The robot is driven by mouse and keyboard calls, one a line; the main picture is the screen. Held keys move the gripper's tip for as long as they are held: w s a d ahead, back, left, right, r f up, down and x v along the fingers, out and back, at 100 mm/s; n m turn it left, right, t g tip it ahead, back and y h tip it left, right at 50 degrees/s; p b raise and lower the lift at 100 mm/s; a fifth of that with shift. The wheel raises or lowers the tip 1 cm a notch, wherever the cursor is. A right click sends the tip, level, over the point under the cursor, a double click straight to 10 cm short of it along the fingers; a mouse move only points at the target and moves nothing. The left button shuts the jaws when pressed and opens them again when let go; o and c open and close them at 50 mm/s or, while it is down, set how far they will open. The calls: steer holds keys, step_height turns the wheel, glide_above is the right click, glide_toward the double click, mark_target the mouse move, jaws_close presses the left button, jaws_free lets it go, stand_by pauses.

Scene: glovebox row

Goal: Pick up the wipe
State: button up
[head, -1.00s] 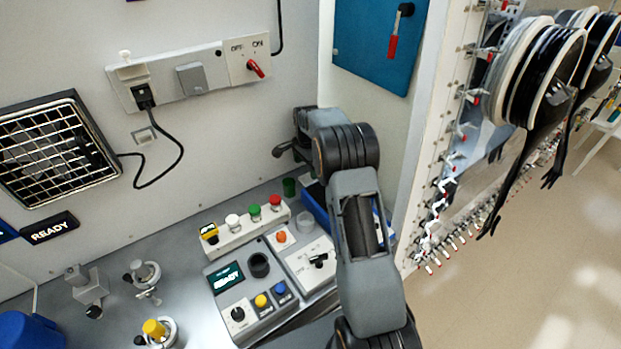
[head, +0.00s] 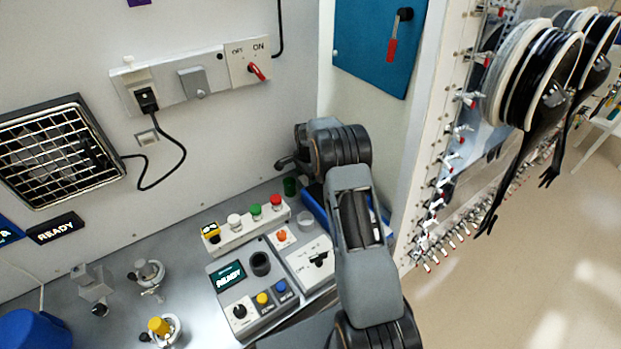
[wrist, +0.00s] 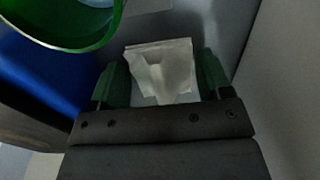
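The wipe (wrist: 160,70) is a crumpled, whitish cloth in the wrist view, lying on a grey surface. My gripper (wrist: 163,82) has green fingertips, set wide apart, one on each side of the wipe. The wipe lies between and just beyond the fingers; I cannot tell whether either finger touches it.
A blue bin (head: 316,207) stands beside my arm. A control panel (head: 228,277) is left of it. A pale wall (wrist: 288,95) rises close on the right.

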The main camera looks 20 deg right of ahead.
steer(key=c, duration=0.5)
steer(key=shift+c, duration=0.3)
steer(key=shift+r, duration=0.5)
step_height(320, 180, up, 2)
steer(key=shift+b, duration=0.35)
steer(key=s+r+b, duration=0.1)
steer(key=s+r, duration=0.2)
steer(key=s, duration=0.1)
steer(key=s+r+b, duration=0.1)
steer(key=s+r, duration=0.2)
steer(key=s, duration=0.2)
steer(key=s+r+b, duration=0.2)
steer(key=s+r, duration=0.2)
steer(key=s, duration=0.1)
steer(key=shift+d, duration=0.3)
